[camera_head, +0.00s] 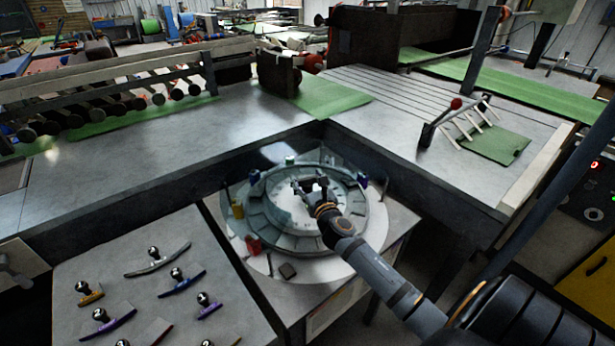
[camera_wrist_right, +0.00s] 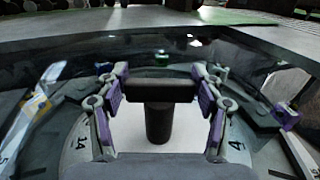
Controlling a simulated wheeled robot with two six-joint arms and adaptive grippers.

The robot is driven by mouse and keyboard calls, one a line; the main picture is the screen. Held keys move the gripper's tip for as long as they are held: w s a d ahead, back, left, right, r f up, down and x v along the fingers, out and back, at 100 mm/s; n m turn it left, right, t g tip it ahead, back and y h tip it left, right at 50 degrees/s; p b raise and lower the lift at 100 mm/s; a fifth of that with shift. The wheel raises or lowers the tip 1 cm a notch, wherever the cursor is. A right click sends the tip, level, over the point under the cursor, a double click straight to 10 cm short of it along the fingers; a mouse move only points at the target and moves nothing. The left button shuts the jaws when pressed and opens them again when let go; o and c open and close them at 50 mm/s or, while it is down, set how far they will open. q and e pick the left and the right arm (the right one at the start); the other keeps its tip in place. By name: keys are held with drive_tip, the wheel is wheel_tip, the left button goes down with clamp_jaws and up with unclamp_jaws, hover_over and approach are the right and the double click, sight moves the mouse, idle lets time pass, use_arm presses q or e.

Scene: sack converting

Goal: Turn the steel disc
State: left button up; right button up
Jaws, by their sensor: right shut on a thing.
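The steel disc (camera_head: 285,213) is a round, pale grey disc with a segmented ring, on a wider round plate (camera_head: 325,268) on a stand at the picture's centre. A black T-shaped handle (camera_wrist_right: 160,90) on a short upright stem shows in the right wrist view. My right gripper (camera_head: 311,186) reaches over the disc from the lower right and is shut on this handle, with purple-padded fingers on both sides of its bar. The handle is mostly hidden by the gripper in the head view. Numbered ring segments show in the right wrist view. My left gripper is not in view.
Small coloured pieces stand around the plate, including a yellow one (camera_head: 238,210), a red one (camera_head: 253,244) and a dark block (camera_head: 287,271). A table with several knobbed curved pieces (camera_head: 182,281) is at lower left. Steel bench tops (camera_head: 140,160) border the disc behind.

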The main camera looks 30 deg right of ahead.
drive_tip(key=o, duration=1.7)
drive_tip(key=v, duration=1.2)
drive_tip(key=shift+a, duration=0.1)
